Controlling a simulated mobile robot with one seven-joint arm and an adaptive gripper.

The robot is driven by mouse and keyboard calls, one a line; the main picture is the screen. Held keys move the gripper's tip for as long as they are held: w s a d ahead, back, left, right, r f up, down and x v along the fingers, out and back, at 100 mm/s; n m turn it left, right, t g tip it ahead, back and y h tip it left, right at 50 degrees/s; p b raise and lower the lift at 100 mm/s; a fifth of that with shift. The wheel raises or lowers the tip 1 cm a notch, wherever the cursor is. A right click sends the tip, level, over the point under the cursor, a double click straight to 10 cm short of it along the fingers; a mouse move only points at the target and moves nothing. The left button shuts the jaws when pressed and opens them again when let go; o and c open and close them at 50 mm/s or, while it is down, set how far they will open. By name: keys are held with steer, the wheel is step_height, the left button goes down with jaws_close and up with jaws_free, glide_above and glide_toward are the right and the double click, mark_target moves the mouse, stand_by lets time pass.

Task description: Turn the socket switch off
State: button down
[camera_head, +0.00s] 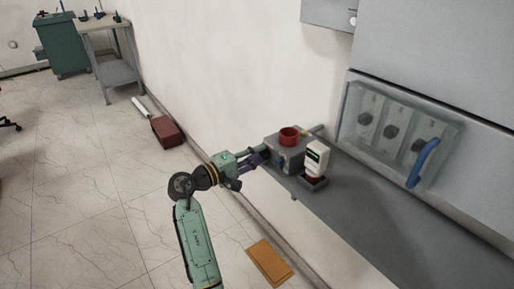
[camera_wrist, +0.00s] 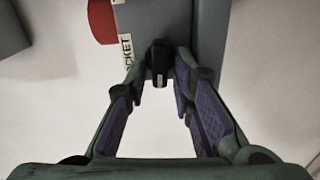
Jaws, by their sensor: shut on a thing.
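The socket switch is a small black knob (camera_wrist: 157,62) on the face of a grey box (camera_wrist: 160,18) with a white label that reads in part "OCKET". In the head view the grey box (camera_head: 291,159) stands on a grey shelf, with a red round part (camera_head: 289,137) on top. My gripper (camera_wrist: 158,75) is shut on the knob, with one purple-padded finger at each side of it. In the head view my gripper (camera_head: 262,155) reaches the box's left side. The knob is hidden there.
A white device (camera_head: 317,158) stands on the grey shelf (camera_head: 370,205) just right of the box. A clear-fronted cabinet (camera_head: 395,125) with a blue handle (camera_head: 423,163) is on the wall at right. A red box (camera_head: 168,131) and an orange board (camera_head: 268,262) lie on the floor.

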steer(key=shift+n+p, duration=0.35)
steer(key=shift+n, duration=0.15)
steer(key=c, duration=1.6)
jaws_free()
steer(key=shift+c, duration=0.2)
steer(key=shift+f, duration=0.1)
